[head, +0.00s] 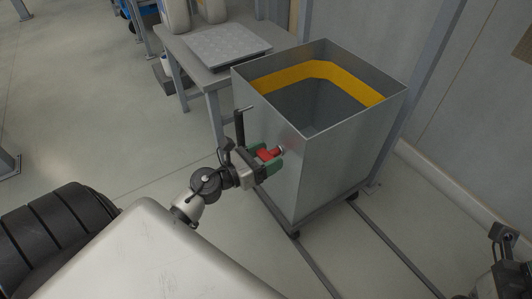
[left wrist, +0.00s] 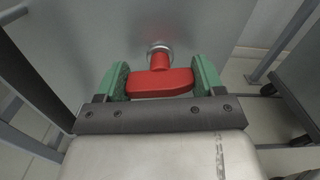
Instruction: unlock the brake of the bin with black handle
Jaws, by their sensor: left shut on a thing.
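The bin (head: 268,135) is a tall, open-topped grey metal box with a yellow band inside. Its black handle (head: 240,128) stands upright on the left-hand side. A red brake lever (head: 266,154) sticks out of the bin's near face on a round metal mount (left wrist: 158,48). My left gripper (head: 269,158) is shut on the red lever, its green fingers on either side of it. In the left wrist view the lever (left wrist: 158,84) lies crosswise between the fingertips. Part of my right arm (head: 502,240) shows at the lower right; its fingers cannot be made out.
The bin stands on a wheeled base (head: 295,234) over floor rails (head: 395,247). A table (head: 212,80) with a grey platform scale (head: 228,45) is at its left. A wall (head: 470,100) runs behind at the right. The floor at left is open.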

